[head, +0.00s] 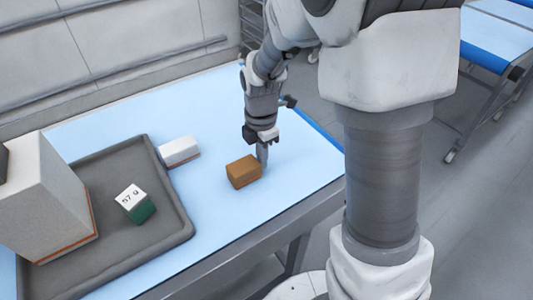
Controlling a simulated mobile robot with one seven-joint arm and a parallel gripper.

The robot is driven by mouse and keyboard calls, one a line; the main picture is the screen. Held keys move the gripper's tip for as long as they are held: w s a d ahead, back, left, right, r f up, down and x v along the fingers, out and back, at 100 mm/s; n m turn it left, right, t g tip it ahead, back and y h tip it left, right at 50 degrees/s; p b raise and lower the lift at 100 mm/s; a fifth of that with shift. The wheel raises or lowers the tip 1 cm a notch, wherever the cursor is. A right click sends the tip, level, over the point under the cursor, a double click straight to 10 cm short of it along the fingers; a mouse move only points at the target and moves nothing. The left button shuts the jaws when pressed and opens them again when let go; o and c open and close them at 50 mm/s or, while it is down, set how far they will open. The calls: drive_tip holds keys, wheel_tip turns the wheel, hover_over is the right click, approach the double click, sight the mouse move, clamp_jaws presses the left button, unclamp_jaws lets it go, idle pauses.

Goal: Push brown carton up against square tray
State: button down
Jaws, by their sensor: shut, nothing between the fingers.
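The brown carton (243,171) is a small box on the blue table top, right of the tray. The square tray (170,186) is dark grey with a low rim and lies on the left part of the table. A clear strip of table separates the carton from the tray's right rim. My gripper (263,160) points down just right of the carton, shut and empty. Its fingertips are close to the carton's right side; I cannot tell if they touch it.
A small white box (179,151) sits at the tray's upper right edge. In the tray stand a green box with a white, marked top (136,203) and a large grey-white box (45,200). The blue table (215,105) is clear behind the carton; its front edge (250,222) is near.

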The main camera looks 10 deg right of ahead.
drive_tip(key=s+a, duration=0.1)
drive_tip(key=a, duration=0.2)
drive_tip(key=s+a, duration=0.2)
drive_tip(key=a, duration=0.2)
drive_tip(key=s+a, duration=0.1)
drive_tip(key=a, duration=0.3)
drive_tip(key=shift+s+a, duration=0.2)
drive_tip(key=shift+s, duration=0.2)
wheel_tip(320, 180, up, 17)
drive_tip(key=s+d+r+m+t, duration=0.1)
drive_tip(key=s+d+m+t, duration=0.1)
drive_tip(key=s+d+m, duration=0.4)
drive_tip(key=s+d+r+m+t, duration=0.1)
drive_tip(key=s+d+m+t, duration=0.2)
drive_tip(key=s+d+m, duration=0.3)
drive_tip(key=shift+d+r+m+t+p, duration=0.3)
drive_tip(key=shift+d+m, duration=2.3)
drive_tip(key=shift+m, duration=2.7)
drive_tip(key=shift+f, duration=0.1)
